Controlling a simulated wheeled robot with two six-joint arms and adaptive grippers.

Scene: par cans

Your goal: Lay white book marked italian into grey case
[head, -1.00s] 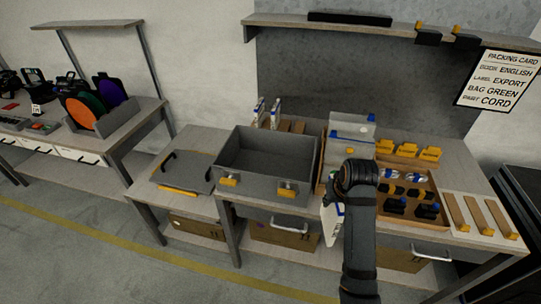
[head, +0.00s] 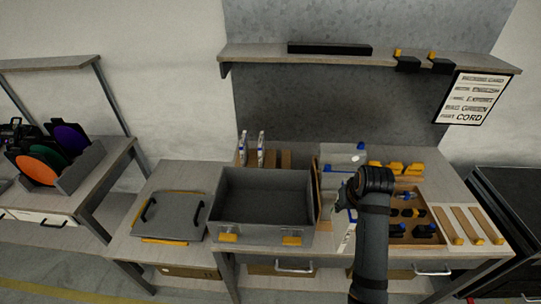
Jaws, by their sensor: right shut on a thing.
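The grey case (head: 262,234) stands open and looks empty on the bench, with two yellow latches on its front. My right gripper (head: 346,208) is to the right of the case, over the bench's front part. It is shut on a thin white book (head: 347,238), which hangs below it, partly hidden by my arm. The marking on this book is too small to read. Two more white books (head: 251,150) stand upright in a holder behind the case. My left gripper is not in view.
A grey panel with black handles (head: 172,214) lies left of the case. A grey box with blue parts (head: 338,160) and a tray of dark parts (head: 409,237) are on the right. A shelf (head: 270,57) and a packing card (head: 476,98) are above.

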